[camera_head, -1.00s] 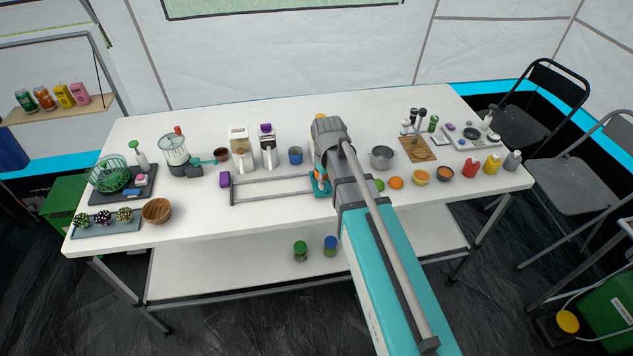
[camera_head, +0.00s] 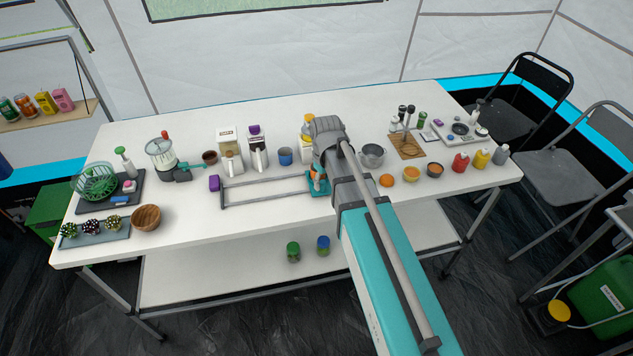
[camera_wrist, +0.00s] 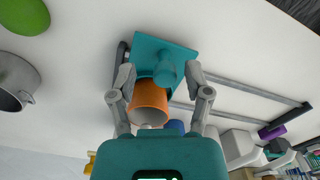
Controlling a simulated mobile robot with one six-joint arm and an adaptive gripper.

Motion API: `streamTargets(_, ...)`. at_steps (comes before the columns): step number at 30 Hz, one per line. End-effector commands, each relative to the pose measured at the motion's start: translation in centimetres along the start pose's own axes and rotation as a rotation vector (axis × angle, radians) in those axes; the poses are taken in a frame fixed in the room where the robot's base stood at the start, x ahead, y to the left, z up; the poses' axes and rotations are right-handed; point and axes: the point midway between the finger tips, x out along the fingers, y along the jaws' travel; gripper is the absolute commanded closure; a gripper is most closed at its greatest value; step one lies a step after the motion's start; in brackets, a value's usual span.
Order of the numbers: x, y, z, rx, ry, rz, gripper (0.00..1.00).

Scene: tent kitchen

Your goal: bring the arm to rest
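My arm reaches over the white table (camera_head: 270,215) in the head view, and its wrist hides my gripper there. In the wrist view my gripper (camera_wrist: 160,78) has its two grey fingers spread apart. Beyond and between them show a teal block with a round knob (camera_wrist: 167,72) and an orange cup-like piece (camera_wrist: 150,103). I cannot tell whether a finger touches either. The teal block also shows in the head view (camera_head: 317,188), at the right end of a grey two-rail frame (camera_head: 265,199) with a purple block (camera_head: 214,183) at its left end.
Close right of my wrist stand a grey pot (camera_head: 372,156) and an orange fruit (camera_head: 386,180). A blue cup (camera_head: 285,156) and dispensers (camera_head: 258,153) stand to its left. A green fruit (camera_wrist: 25,15) shows in the wrist view. Chairs (camera_head: 575,165) stand right of the table.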

Motion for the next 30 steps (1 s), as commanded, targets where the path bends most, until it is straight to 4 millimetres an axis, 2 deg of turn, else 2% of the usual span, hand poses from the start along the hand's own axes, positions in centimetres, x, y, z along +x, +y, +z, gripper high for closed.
streamTargets(14, 0.0, -0.3, -0.1, -0.003, 0.001, -0.003, 0.35)
streamTargets(17, -0.5, -0.2, 0.7, 0.022, -0.001, -0.006, 0.35)
streamTargets(23, -2.8, 0.6, 4.8, 0.157, -0.001, -0.005, 0.35)
streamTargets(30, -6.0, 1.5, 11.4, 0.402, 0.0, -0.004, 0.35)
